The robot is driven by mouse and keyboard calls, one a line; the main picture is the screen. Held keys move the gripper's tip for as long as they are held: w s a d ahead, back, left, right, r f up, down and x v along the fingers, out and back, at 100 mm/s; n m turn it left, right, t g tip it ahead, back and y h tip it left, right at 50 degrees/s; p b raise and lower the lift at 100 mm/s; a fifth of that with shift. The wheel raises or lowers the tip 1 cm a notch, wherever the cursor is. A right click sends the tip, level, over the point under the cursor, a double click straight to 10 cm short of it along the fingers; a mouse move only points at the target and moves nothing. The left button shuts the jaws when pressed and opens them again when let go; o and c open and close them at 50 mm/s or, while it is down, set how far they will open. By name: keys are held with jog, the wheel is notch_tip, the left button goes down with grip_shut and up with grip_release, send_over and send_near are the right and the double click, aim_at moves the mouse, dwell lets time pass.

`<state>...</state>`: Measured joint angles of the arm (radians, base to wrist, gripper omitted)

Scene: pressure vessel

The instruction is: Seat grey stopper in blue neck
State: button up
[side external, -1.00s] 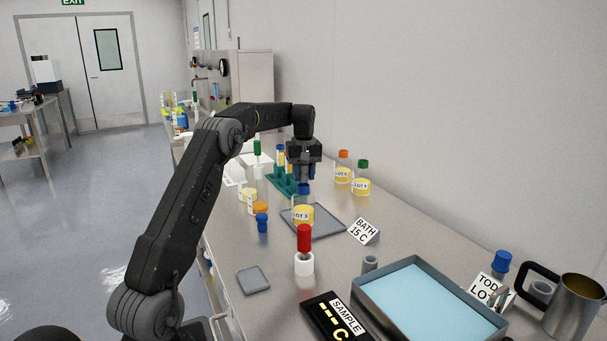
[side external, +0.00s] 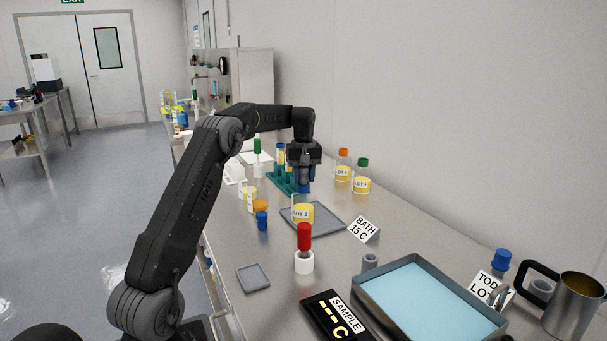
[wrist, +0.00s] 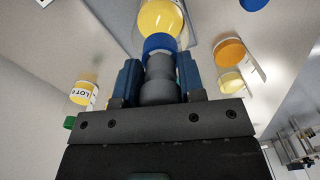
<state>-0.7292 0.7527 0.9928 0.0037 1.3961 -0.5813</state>
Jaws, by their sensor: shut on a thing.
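The grey stopper (wrist: 158,82) is between the two blue-padded fingers of my gripper (wrist: 158,76), which is shut on it. The vessel (side external: 303,213) labelled LOT 3, with yellow contents, stands upright on a grey tray. Its blue neck (wrist: 160,43) shows just beyond the stopper's end in the wrist view. The stopper is lined up with the neck there, but I cannot tell whether it touches or has entered it. In the side view my gripper (side external: 304,184) is directly above the vessel, and its fingers hide the stopper and most of the neck.
A red-handled item (side external: 304,237) stands in a white holder in front. A small blue item (side external: 262,221) and yellow-filled containers (wrist: 231,52) are nearby. Orange- and green-capped bottles (side external: 362,180) stand behind. A blue bath (side external: 430,305) lies front right.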

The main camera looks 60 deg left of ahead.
jog(key=shift+f, duration=0.4)
jog(key=o, duration=1)
jog(key=shift+f, duration=0.15)
notch_tip(320, 180, up, 13)
jog(key=shift+w, duration=0.1)
jog(key=shift+r, duration=0.6)
jog(key=shift+r, duration=0.1)
